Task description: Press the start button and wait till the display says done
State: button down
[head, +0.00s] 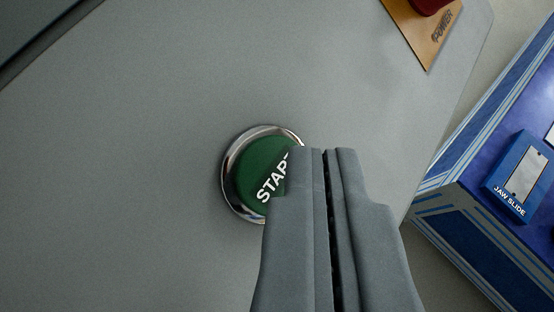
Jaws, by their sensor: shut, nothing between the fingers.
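The start button (257,172) is a round green button with white lettering and a shiny metal ring, set in a grey panel (130,160). My gripper (325,152) is shut, its fingertips overlapping the right side of the button and hiding part of the word. I cannot tell whether the fingertips touch the button or hover in front of it. No display is in view.
A tan plate (415,30) marked "POWER" with a red part (428,4) sits at the top right of the panel. Beyond the panel's right edge is a blue box (470,215) with a "JAW SLIDE" label piece (518,178). The panel left of the button is bare.

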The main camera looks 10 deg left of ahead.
jog(key=shift+a+f, duration=0.1)
jog(key=shift+w+a+f, duration=0.1)
jog(key=shift+f, duration=0.15)
jog(key=shift+a+f, duration=0.2)
jog(key=shift+f, duration=0.1)
dwell(1.1)
jog(key=shift+d+r, duration=0.1)
dwell(0.3)
jog(key=shift+d+r, duration=0.3)
jog(key=shift+r, duration=0.25)
jog(key=r, duration=0.1)
jog(key=s+d+r, duration=0.1)
jog(key=d+r, duration=0.1)
jog(key=r, duration=0.1)
jog(key=shift+s+d+r, duration=0.1)
jog(key=shift+s+d, duration=0.05)
jog(key=shift+d, duration=0.1)
dwell(0.3)
dwell(0.5)
